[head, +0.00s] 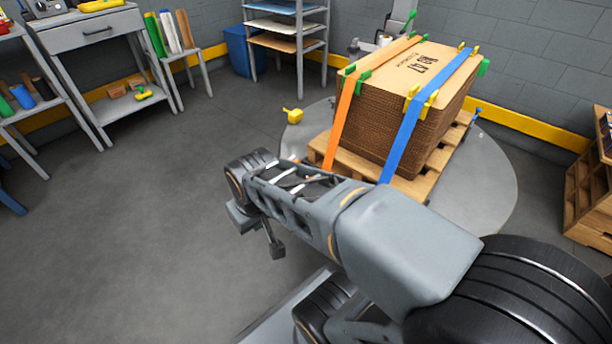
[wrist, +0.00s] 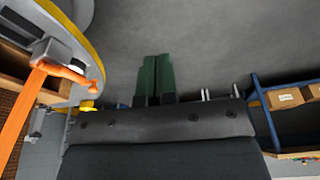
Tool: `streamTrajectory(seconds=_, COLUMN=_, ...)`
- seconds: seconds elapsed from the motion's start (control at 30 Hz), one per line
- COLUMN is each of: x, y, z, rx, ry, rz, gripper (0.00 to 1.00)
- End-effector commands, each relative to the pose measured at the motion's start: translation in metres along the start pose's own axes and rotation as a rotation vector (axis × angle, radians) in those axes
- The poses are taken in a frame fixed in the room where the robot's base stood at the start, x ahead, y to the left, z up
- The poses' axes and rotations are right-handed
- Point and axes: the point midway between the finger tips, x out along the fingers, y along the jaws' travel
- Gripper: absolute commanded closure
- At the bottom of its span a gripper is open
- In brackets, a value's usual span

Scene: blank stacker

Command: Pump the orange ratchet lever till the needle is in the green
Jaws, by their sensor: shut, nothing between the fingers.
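My gripper shows in the wrist view with two dark green fingers (wrist: 157,76) side by side, shut and empty. In that view the orange lever (wrist: 68,74) sits at the left on a grey ratchet body, on the orange strap (wrist: 18,112). The fingers are apart from the lever, to its right in the picture. In the head view the orange strap (head: 345,108) runs over a cardboard stack (head: 385,120), and my arm hides its lower end. I cannot make out a needle or its green zone in either view.
The stack stands on a wooden pallet (head: 409,186) on a round grey plate (head: 490,195). A yellow piece (head: 292,116) is at the plate's left edge. Floor at left is clear.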

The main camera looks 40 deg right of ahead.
Motion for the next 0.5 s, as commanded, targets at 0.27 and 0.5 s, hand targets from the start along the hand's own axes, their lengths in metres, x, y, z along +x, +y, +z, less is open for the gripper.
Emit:
streamTrajectory(seconds=0.27, x=-0.036, y=0.041, z=-0.041, rx=-0.015, ry=-0.117, rz=-0.025, gripper=1.00)
streamTrajectory(seconds=0.5, x=-0.067, y=0.131, z=-0.090, rx=-0.061, ry=-0.268, rz=-0.184, gripper=1.00)
